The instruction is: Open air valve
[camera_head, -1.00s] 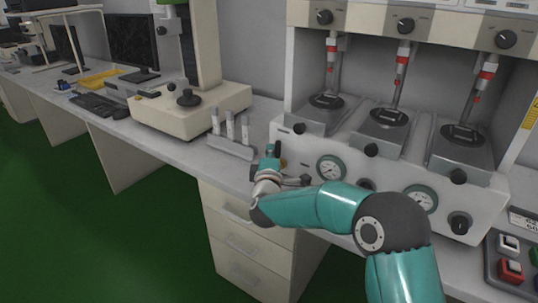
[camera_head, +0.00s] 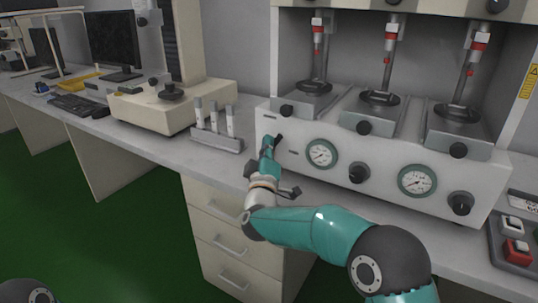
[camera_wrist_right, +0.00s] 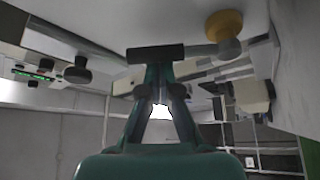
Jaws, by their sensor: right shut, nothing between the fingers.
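The white test machine (camera_head: 385,170) stands on the bench with gauges and black knobs on its front. My right gripper (camera_head: 275,142) is at the left end of that front, left of the left gauge. In the right wrist view its teal fingers (camera_wrist_right: 157,75) are shut, with their tips against a dark bar (camera_wrist_right: 150,54). A grey stem runs from this bar to a round yellow fitting (camera_wrist_right: 223,26), apparently the air valve. The fingers show nothing between them. In the head view the valve is mostly hidden by the gripper. My left gripper is out of view.
A rack of white tubes (camera_head: 215,135) stands on the bench left of the gripper. A beige instrument (camera_head: 170,105) is further left. Drawers (camera_head: 225,230) are below. A control box with a red button (camera_head: 517,252) is at the lower right.

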